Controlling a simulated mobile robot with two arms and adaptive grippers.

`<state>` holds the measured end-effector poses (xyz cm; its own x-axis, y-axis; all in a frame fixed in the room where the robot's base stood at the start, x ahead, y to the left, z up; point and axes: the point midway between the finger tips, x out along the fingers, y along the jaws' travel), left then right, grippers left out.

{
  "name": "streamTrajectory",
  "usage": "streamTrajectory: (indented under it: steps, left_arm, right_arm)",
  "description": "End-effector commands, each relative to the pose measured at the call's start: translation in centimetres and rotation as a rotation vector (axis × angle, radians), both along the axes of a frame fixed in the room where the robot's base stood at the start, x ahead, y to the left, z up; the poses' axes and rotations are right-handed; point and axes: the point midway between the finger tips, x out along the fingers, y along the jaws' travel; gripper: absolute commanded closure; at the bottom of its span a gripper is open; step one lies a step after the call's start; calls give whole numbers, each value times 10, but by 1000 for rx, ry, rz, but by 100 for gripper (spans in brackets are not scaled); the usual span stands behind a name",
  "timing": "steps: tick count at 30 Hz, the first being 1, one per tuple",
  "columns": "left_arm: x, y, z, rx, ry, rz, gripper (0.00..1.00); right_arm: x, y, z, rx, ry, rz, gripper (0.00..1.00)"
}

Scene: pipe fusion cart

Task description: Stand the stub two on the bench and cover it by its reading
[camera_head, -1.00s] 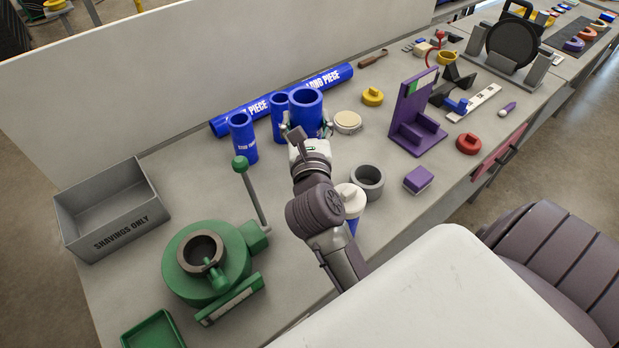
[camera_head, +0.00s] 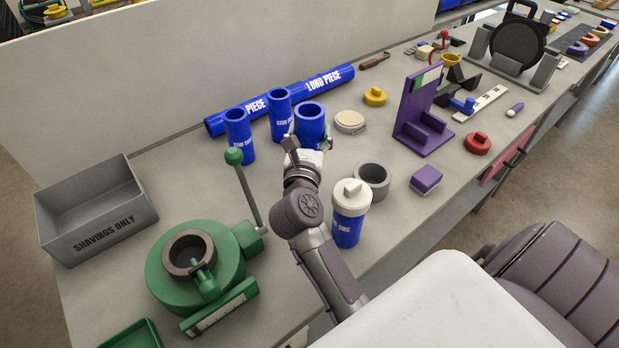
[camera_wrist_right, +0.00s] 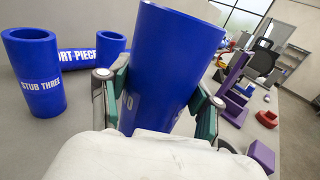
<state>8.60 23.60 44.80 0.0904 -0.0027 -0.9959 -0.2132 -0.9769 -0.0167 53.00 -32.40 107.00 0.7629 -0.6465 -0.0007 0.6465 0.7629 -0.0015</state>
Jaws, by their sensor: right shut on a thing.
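My right gripper (camera_head: 308,148) is shut on a blue hollow stub (camera_head: 310,116). In the right wrist view the held stub (camera_wrist_right: 172,60) stands open end up between the green-padded fingers, slightly tilted in the picture. A yellow cap (camera_head: 375,97), a cream cap (camera_head: 349,122) and a red cap (camera_head: 477,143) lie on the bench. The purple gauge stand (camera_head: 420,125) is to the right. My left gripper is not in view.
Stub three (camera_wrist_right: 35,85) and another blue stub (camera_head: 279,115) stand left of the held one. Blue pipes (camera_head: 335,82) lie behind. A white-capped stub (camera_head: 347,225), grey ring (camera_head: 373,179) and purple block (camera_head: 426,179) are nearer. The green clamp (camera_head: 195,265) is front left.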

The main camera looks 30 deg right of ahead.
Motion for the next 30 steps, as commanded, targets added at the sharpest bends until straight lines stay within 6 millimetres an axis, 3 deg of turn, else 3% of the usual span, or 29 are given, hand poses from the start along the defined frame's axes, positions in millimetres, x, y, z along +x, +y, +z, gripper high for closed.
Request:
streamTrajectory:
  steps: [3,15,28,29,30]
  left_arm:
    - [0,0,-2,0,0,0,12]
    - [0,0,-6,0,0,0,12]
    - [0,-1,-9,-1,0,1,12]
    - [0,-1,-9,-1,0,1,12]
    - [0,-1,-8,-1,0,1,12]
  right_arm:
    - [0,0,-24,-5,5,0,87]
    - [0,0,-72,-3,3,2,87]
    - [0,0,-81,-1,-1,1,87]
    - [0,0,-82,0,0,1,35]
    - [0,0,-81,0,0,1,28]
